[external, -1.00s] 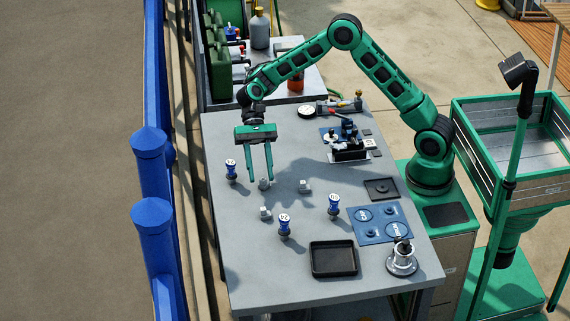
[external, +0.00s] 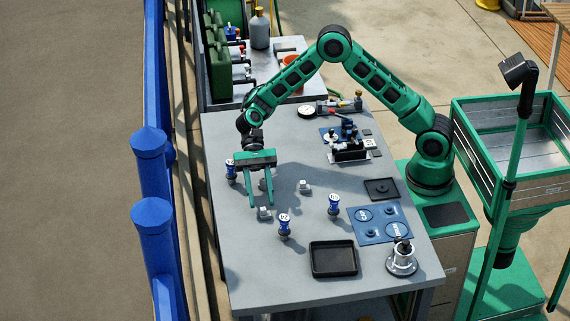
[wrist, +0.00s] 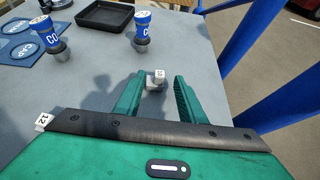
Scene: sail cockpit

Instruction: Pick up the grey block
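Several small grey blocks are on the grey table (external: 290,290). One grey block (external: 264,213) is just below my gripper's fingertips in the external view. In the wrist view, a grey block (wrist: 154,80) with a marked top shows between the fingertips. A second block (external: 304,187) stands to the right; another (external: 263,184) is partly hidden behind my fingers. My gripper (external: 263,203) points down, open and empty, with a gap on both sides of the block in the wrist view (wrist: 157,83). I cannot tell the exact height of the fingertips.
Blue-and-white marked posts stand close by: one at left (external: 231,171), one in front (external: 285,225), one at right (external: 334,205). A black tray (external: 334,259) and blue mat (external: 381,225) lie right. A small marked block (wrist: 45,121) shows beside my gripper body.

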